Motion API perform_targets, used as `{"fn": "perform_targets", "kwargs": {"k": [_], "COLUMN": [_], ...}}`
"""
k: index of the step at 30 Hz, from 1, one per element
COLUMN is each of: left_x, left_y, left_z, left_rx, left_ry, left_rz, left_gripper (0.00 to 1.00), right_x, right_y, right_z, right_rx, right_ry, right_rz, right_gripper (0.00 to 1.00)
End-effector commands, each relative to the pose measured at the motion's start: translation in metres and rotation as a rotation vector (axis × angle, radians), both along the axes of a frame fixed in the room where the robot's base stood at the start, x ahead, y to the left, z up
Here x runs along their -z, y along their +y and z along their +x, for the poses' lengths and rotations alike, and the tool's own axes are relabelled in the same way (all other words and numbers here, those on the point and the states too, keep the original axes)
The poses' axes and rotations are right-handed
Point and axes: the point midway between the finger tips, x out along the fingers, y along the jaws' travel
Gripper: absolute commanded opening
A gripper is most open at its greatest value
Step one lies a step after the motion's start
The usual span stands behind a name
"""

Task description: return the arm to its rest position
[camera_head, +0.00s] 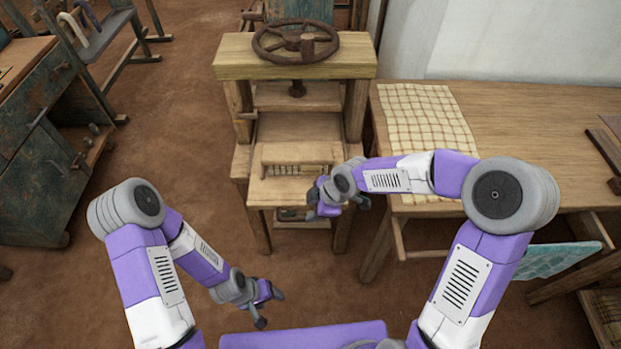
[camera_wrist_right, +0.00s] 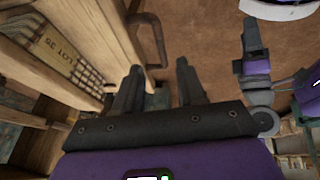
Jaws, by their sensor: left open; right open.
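My right arm reaches across to the front of a wooden screw press. Its gripper (camera_head: 318,206) is in front of the press's lower shelf, and its two fingers stand apart with nothing visible between them. The same gripper (camera_wrist_right: 157,85) shows open and empty in the right wrist view. My left arm is bent low at the left, and its gripper (camera_head: 270,307) hangs over the floor, open and empty. The left gripper (camera_wrist_right: 252,40) also shows at the upper right of the wrist view.
The wooden press (camera_head: 235,65) carries a rusty handwheel (camera_head: 270,47). A table (camera_head: 530,115) with a checked cloth (camera_head: 425,115) stands at right. A worn cabinet (camera_head: 40,180) stands at left. The brown floor (camera_head: 175,130) between cabinet and press is clear.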

Motion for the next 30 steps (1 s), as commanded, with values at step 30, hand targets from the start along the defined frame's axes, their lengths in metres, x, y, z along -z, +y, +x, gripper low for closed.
{"fn": "perform_targets", "kwargs": {"k": [30], "left_x": [-0.021], "left_y": [0.0], "left_z": [0.0], "left_rx": [0.0], "left_ry": [0.0], "left_rz": [0.0], "left_gripper": [0.61], "right_x": [0.196], "right_y": [-0.047], "right_z": [-0.17], "right_rx": [1.635], "right_ry": [0.757], "right_rz": [0.191], "right_gripper": [0.4]}}
